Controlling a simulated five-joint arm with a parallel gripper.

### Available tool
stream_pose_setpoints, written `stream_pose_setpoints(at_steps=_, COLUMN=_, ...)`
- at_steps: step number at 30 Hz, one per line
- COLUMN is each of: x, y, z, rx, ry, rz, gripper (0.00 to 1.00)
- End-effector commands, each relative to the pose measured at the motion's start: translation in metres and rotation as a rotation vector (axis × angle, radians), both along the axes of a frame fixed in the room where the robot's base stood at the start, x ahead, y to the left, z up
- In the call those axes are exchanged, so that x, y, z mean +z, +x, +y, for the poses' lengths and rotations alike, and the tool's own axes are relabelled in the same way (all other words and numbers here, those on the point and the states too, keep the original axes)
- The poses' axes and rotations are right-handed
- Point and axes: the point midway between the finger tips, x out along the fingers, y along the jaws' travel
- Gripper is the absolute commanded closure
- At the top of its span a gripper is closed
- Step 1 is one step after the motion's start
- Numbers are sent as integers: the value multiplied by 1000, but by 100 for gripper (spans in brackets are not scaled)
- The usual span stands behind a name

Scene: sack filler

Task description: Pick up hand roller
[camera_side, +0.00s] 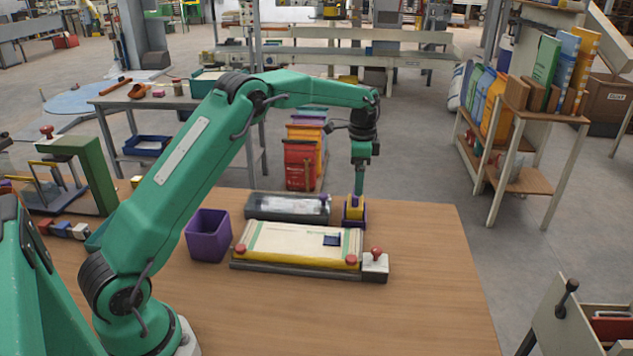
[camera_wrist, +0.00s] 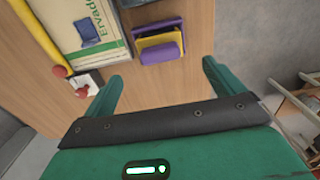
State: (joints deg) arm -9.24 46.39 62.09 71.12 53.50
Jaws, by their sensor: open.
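A yellow and purple item (camera_side: 354,211), which looks like the hand roller in a purple holder, stands near the table's far edge, right of the grey tray. In the wrist view, its rounded purple part (camera_wrist: 162,53) and yellow part (camera_wrist: 158,40) lie just beyond my fingertips, between their lines. My gripper (camera_side: 359,191) points down right above it in the side view, and it partly covers the item's top. My gripper (camera_wrist: 160,80) is open, with nothing between the two green fingers. I cannot tell from the side view whether a finger touches the item.
A sack (camera_side: 300,240) lies flat in a clamp frame with red knobs (camera_side: 376,252), a yellow bar (camera_wrist: 38,35) and a blue patch. A grey tray (camera_side: 262,213) and a purple bin (camera_side: 207,236) stand nearby. The table's right and front are clear.

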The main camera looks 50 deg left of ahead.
Motion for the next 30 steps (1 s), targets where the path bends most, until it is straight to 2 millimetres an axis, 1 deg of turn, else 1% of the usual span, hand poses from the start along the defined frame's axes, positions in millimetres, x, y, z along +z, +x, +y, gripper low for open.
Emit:
stream_pose_setpoints(at_steps=1, x=-4, y=2, z=1, rx=-5, ry=-1, rz=4, gripper=6)
stream_pose_setpoints(at_steps=3, x=-6, y=3, z=2, rx=-11, ry=-1, rz=6, gripper=6)
stream_pose_setpoints(at_steps=11, x=-12, y=3, z=2, rx=-13, ry=-1, rz=8, gripper=6)
stream_pose_setpoints(at_steps=19, x=-32, y=3, z=2, rx=-13, ry=-1, rz=8, gripper=6)
stream_pose_setpoints(at_steps=26, x=-34, y=3, z=2, rx=-13, ry=-1, rz=7, gripper=6)
stream_pose_setpoints(at_steps=30, x=-42, y=1, z=3, rx=-12, ry=-1, rz=8, gripper=6)
